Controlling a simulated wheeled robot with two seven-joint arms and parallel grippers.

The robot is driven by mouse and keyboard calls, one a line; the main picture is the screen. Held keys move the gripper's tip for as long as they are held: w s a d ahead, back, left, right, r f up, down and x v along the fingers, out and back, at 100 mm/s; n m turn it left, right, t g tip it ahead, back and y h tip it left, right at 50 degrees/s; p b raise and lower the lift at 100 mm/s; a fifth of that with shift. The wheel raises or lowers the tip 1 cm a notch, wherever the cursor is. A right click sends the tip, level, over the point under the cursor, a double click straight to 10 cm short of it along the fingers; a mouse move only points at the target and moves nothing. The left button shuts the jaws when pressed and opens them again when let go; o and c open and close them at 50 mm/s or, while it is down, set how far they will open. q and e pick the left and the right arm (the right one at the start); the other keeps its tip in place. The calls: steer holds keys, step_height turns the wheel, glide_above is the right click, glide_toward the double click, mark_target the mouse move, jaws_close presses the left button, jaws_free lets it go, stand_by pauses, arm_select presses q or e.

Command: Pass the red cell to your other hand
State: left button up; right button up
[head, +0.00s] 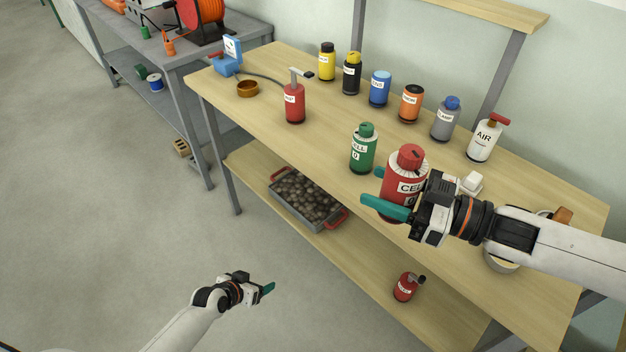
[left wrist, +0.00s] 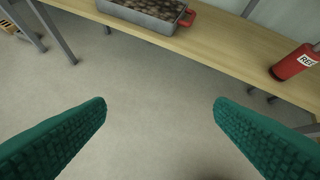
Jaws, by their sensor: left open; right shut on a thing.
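The red cell (head: 407,168) is a red cylinder with a red cap and a white label, in the head view right of centre. My right gripper (head: 383,192) is shut on it, with teal fingers around its body. The cell appears held above the workbench, though its base is partly hidden by a finger. My left gripper (head: 268,288) is low at the lower left over the floor, well apart from the cell. It is open and empty; its teal fingers (left wrist: 160,105) stand wide apart in the left wrist view.
The wooden workbench (head: 320,125) carries a green cell (head: 363,148), a red bottle (head: 294,100) and a back row of several bottles. The lower shelf holds a tray of stones (head: 345,217) and a small red bottle (head: 405,287). The floor (head: 110,180) at left is clear.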

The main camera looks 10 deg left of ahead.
arm_select(q)
steer(key=w+d+r+m+t+h, duration=0.1)
steer(key=w+d+r+h, duration=0.15)
steer(key=r, duration=0.75)
steer(key=w+d+r+m+t+h, duration=0.1)
steer(key=w+d+r+m+h, duration=0.15)
steer(key=r, duration=0.65)
steer(key=w+d+r+m+t+h, duration=0.1)
steer(key=w+d+r+h, duration=0.15)
steer(key=r, duration=0.75)
steer(key=s+d+r+m+g+h, duration=0.1)
steer(key=s+d+r+m+h, duration=0.15)
steer(key=r, duration=0.35)
steer(key=s+d+r+m+g+h, duration=0.1)
steer(key=s+d+r, duration=0.1)
steer(key=d+r, duration=0.3)
steer(key=m+g+h, duration=0.3)
steer(key=m, duration=0.1)
glide_toward(387, 175)
steer(key=x, duration=1.1)
steer(key=shift+d, duration=0.25)
